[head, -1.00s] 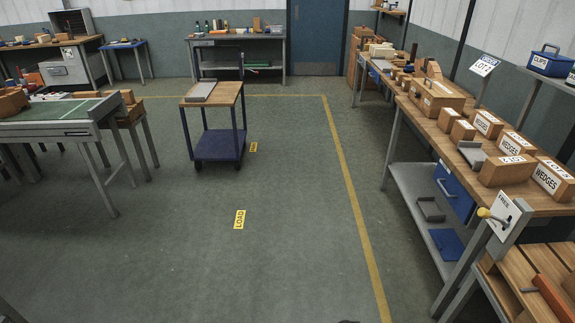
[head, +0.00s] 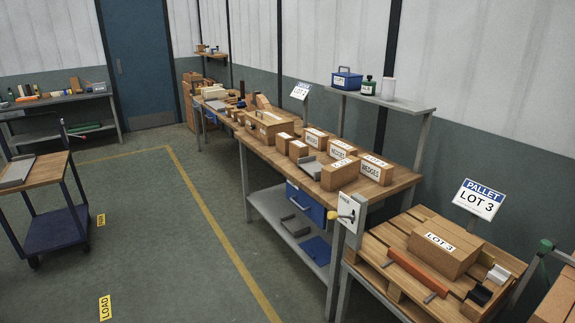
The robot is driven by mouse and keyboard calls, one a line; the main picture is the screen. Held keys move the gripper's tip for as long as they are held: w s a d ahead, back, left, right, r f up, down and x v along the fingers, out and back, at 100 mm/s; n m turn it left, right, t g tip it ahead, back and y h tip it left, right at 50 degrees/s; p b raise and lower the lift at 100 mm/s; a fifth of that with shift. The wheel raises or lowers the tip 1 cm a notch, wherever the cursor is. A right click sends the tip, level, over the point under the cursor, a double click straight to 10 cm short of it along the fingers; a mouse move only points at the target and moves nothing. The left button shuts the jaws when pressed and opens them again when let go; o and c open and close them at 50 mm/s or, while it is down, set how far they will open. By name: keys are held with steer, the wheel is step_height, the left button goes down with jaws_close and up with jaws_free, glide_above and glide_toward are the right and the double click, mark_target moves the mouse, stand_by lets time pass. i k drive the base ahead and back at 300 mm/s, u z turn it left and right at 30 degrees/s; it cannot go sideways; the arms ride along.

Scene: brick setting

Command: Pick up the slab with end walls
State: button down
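A small grey piece with an upright wall (head: 311,169) lies on the wooden top of the long bench (head: 275,158), among the boxes. Another grey piece with raised edges (head: 294,228) lies on the bench's lower shelf, left of a blue flat piece. A flat grey plate (head: 16,172) lies on the trolley at the left. At this distance I cannot tell for certain which of these is the slab with end walls. My gripper is not in view.
Boxes labelled WEDGES (head: 376,169) crowd the bench's near end. A pallet (head: 388,240) at the lower right holds a LOT 3 box (head: 440,248) and an orange bar (head: 417,272). The trolley (head: 45,172) stands left.

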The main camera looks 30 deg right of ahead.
mark_target(309, 164)
steer(key=z, duration=0.25)
steer(key=i, duration=1.2)
steer(key=u, duration=0.4)
steer(key=i, duration=0.65)
steer(key=u, duration=0.35)
